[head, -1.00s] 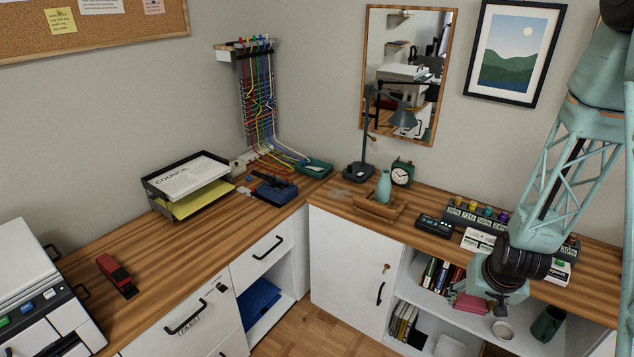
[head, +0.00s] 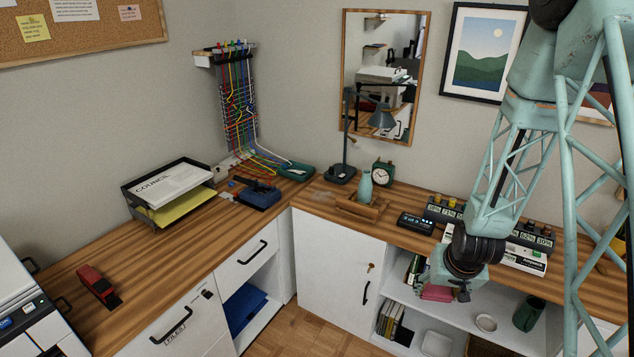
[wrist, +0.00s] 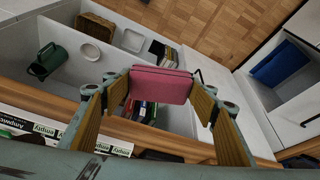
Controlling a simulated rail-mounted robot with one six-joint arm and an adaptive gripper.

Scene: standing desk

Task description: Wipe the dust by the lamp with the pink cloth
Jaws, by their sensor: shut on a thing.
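The pink cloth (wrist: 160,84) is folded and pinched between the fingers of my gripper (wrist: 160,97) in the wrist view. In the head view, the cloth (head: 437,293) and my gripper (head: 452,287) are in front of the open shelves, below the desktop's front edge. The dark desk lamp (head: 342,175) stands in the back corner of the desk by the mirror. A faint grey dust patch (head: 324,195) lies on the wood in front of the lamp's base, well left of my gripper.
A teal vase (head: 365,187) on a wooden tray (head: 362,209) and a green clock (head: 383,174) stand right of the lamp. A black device (head: 416,223) sits nearer my arm. A green box (head: 297,171) and cables are left of the lamp. Shelves hold books and dishes.

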